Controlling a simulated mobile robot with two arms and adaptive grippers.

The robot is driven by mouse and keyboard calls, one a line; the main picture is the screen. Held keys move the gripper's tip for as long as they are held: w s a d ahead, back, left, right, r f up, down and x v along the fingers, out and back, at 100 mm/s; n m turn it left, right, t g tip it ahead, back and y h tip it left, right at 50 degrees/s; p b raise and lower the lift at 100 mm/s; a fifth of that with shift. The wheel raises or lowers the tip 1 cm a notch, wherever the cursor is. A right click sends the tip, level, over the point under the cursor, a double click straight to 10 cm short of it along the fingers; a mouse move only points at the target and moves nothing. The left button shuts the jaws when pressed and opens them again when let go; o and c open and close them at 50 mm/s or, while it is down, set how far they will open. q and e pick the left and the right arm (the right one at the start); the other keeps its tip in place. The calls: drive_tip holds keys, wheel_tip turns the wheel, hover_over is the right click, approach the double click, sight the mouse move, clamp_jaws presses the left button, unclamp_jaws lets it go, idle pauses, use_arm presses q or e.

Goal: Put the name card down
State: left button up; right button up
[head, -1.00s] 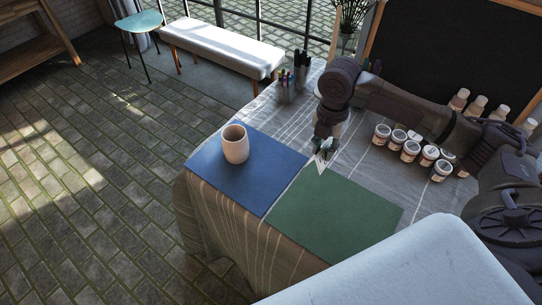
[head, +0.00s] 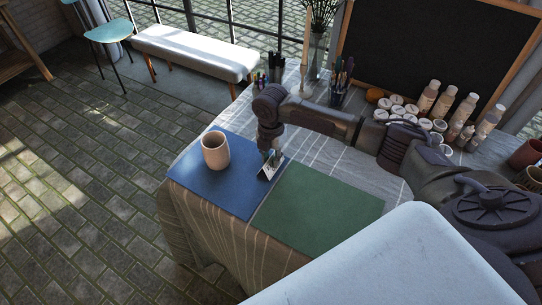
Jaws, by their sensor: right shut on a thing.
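A small white folded name card (head: 267,173) stands over the right edge of the blue mat (head: 230,193), near its far right corner. My right gripper (head: 271,158) points down from above and is shut on the card. Whether the card touches the mat is hard to tell. A beige cup (head: 215,150) stands upright on the blue mat, to the left of the card. My left gripper is not in view.
A bare green mat (head: 318,212) lies right of the blue one. Paint jars (head: 403,107), bottles (head: 463,110) and pen holders (head: 340,85) stand at the back of the table, before a blackboard (head: 430,50). A white bench (head: 195,52) stands beyond the table.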

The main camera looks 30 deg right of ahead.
drive_tip(key=o, duration=0.8)
drive_tip(key=shift+c, duration=0.2)
wheel_tip(320, 180, up, 12)
idle(0.3)
